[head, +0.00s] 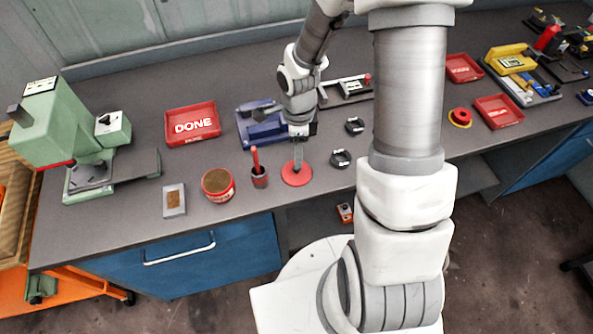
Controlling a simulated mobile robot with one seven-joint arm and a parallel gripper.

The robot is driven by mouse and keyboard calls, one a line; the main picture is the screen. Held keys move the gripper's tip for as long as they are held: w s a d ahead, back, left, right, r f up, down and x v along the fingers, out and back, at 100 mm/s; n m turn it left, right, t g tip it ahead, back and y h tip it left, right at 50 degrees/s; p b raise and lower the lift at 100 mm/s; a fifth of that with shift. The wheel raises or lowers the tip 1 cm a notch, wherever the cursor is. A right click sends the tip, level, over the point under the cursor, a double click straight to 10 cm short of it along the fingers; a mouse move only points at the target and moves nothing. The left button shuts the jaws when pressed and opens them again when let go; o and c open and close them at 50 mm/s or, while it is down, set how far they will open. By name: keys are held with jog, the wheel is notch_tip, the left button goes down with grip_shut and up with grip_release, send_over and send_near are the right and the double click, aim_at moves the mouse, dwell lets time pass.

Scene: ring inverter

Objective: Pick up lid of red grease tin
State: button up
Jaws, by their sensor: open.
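The lid (297,178) is a flat red disc lying on the dark bench top near its front edge. The red grease tin (218,186) stands open to its left, with brown grease inside.
Black rings (341,159) lie to the right. A blue fixture (262,126) and a red DONE tray (193,125) are behind. A green press (70,135) stands at the left end.

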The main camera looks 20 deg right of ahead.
aim_at(297, 170)
jog(key=shift+a+f, duration=0.15)
jog(key=shift+f, duration=1.45)
jog(key=shift+a+f, duration=0.1)
jog(key=shift+f, duration=1.5)
grip_shut()
